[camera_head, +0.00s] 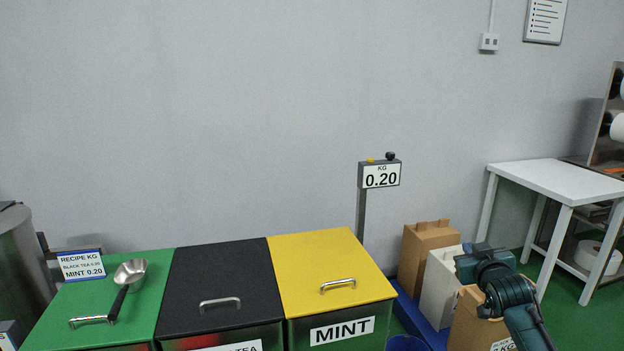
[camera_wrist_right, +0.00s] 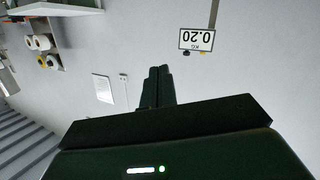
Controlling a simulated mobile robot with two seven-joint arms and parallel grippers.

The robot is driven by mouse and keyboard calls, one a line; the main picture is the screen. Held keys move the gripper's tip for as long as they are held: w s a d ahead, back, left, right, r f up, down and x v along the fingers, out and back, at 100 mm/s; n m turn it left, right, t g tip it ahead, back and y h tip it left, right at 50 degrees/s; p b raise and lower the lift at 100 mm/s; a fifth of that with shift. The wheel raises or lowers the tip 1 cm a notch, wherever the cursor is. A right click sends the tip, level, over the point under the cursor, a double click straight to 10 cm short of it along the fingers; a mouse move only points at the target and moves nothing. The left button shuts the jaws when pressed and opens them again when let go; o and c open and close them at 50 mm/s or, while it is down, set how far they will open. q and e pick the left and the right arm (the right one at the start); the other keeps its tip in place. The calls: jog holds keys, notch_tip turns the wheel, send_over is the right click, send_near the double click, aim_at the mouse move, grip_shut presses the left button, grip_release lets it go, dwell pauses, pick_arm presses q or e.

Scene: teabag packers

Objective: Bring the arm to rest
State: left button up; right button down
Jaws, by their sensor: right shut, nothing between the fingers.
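My right arm comes in at the lower right of the head view, with its wrist and gripper (camera_head: 479,262) raised in front of the paper bags. In the right wrist view the two dark fingers (camera_wrist_right: 158,86) are together with nothing between them, and only wall lies beyond them. The right gripper touches nothing that I can see. My left arm and gripper are not in view.
Green (camera_head: 135,272), black (camera_head: 220,275) and yellow (camera_head: 325,265) lidded bins stand at the front. A metal scoop (camera_head: 131,270) lies on the green lid. A scale display (camera_head: 381,176) reads 0.20. Paper bags (camera_head: 428,243) stand beside my right arm. A white table (camera_head: 555,180) is at right.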

jog(key=s+a+f+n+g+y, duration=0.1)
jog(key=s+a+f+y, duration=0.1)
jog(key=s+a+f, duration=0.55)
jog(key=s+a+f+n+g+y, duration=0.15)
jog(key=s+a+f, duration=0.35)
jog(key=s+f, duration=0.55)
jog(key=s+a+f+g, duration=0.1)
jog(key=s+a+f, duration=0.1)
jog(key=s, duration=0.5)
jog(key=s+a+f+y, duration=0.1)
jog(key=s+a+f, duration=0.1)
jog(key=s+a, duration=0.2)
jog(key=s+a+f+g+y, duration=0.1)
jog(key=s+a+f, duration=0.1)
jog(key=s, duration=0.8)
jog(key=shift+s+a+f+m+g, duration=0.15)
jog(key=shift+a+m+g, duration=0.2)
jog(key=shift+a, duration=0.35)
